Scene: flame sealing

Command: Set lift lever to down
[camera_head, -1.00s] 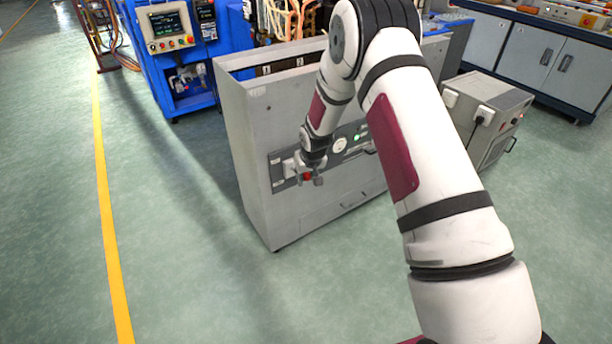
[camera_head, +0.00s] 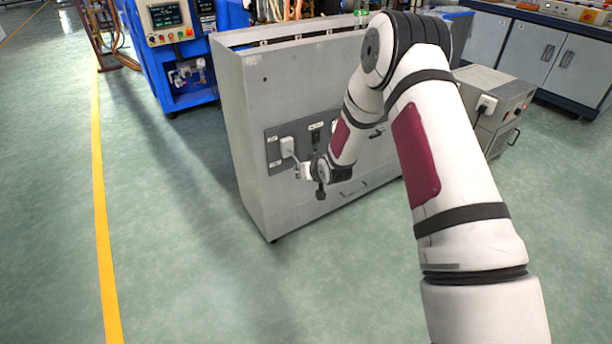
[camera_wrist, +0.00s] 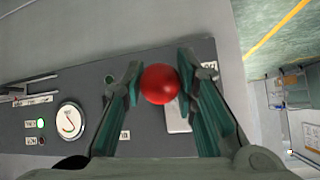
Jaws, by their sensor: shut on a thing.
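The lift lever's red ball knob (camera_wrist: 160,84) sits between the two green fingers of my gripper (camera_wrist: 158,88) in the wrist view; the gripper is shut on it. The lever's white base plate (camera_wrist: 178,118) shows partly behind the knob and a finger. In the head view the white base (camera_head: 287,147) is at the left end of the dark control panel (camera_head: 272,150), and a light rod slants down and right from it to my gripper (camera_head: 307,171). The knob is hidden there by my gripper and wrist.
The panel is on a tall grey cabinet (camera_head: 250,110). It carries a round white dial (camera_wrist: 70,121) and a green light (camera_wrist: 40,123). A blue machine (camera_head: 175,75) stands behind left, and a grey box unit (camera_head: 500,90) right. The floor at left is clear.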

